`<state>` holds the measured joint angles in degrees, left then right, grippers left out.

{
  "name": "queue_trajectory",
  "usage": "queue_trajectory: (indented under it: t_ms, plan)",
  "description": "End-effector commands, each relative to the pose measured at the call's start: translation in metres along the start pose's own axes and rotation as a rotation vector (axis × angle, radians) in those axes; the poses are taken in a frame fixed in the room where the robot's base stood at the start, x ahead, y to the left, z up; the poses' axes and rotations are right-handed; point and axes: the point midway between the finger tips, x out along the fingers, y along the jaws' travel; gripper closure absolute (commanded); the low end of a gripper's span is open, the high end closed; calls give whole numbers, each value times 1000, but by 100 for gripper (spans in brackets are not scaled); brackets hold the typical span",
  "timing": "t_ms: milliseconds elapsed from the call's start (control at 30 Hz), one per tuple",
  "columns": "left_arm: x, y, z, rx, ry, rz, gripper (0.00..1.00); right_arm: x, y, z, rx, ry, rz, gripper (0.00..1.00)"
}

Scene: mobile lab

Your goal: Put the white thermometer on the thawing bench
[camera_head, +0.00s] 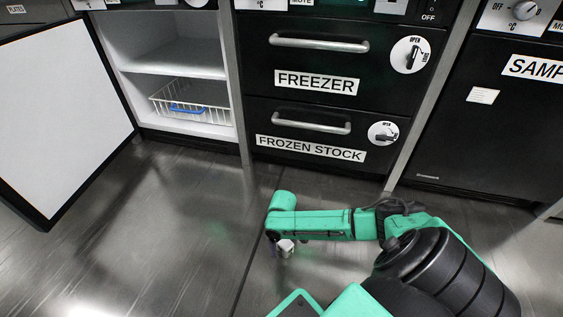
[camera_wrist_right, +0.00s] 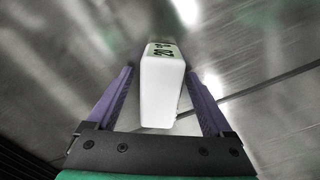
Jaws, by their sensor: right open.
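The white thermometer (camera_wrist_right: 160,92) is a small white block with dark digits on its far end. In the right wrist view it lies between the two purple fingers of my right gripper (camera_wrist_right: 159,74), with a gap on each side. The right gripper is open. In the head view the thermometer (camera_head: 286,247) is a small pale shape at the end of my green right arm, over the metal floor; the gripper (camera_head: 277,246) shows only in part there. I cannot tell whether the thermometer touches the floor. My left gripper is not in view. No thawing bench can be made out.
An open white cabinet with a wire basket (camera_head: 190,103) stands at the back left, its door (camera_head: 62,105) swung out. The freezer drawer (camera_head: 325,65) and frozen stock drawer (camera_head: 310,140) are shut. Bare metal floor (camera_head: 165,215) lies in front.

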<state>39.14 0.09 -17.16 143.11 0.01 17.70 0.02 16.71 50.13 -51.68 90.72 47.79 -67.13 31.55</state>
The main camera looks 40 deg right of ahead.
Motion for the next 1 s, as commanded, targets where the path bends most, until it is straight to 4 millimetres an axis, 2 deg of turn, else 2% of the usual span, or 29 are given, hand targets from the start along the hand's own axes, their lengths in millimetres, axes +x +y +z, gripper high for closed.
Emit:
queue_trajectory:
  t_ms: [167, 200, 267, 400, 433, 767, 967, 1000]
  plan:
    - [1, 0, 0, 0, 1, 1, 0, -1, 0, -1, 1, 2, 0, 15]
    - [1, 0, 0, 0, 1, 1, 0, -1, 0, -1, 1, 2, 0, 19]
    - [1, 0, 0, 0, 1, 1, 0, -1, 0, -1, 1, 2, 0, 42]
    - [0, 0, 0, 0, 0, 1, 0, -1, 0, -1, 1, 2, 0, 95]
    - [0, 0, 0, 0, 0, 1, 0, -1, 0, -1, 0, 2, 0, 100]
    - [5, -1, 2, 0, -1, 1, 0, -8, 0, -1, 0, 3, -1, 100]
    - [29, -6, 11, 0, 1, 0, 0, -41, 0, -1, 1, 3, 0, 100]
    - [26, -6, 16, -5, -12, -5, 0, -50, 0, 0, 0, 2, -1, 100]
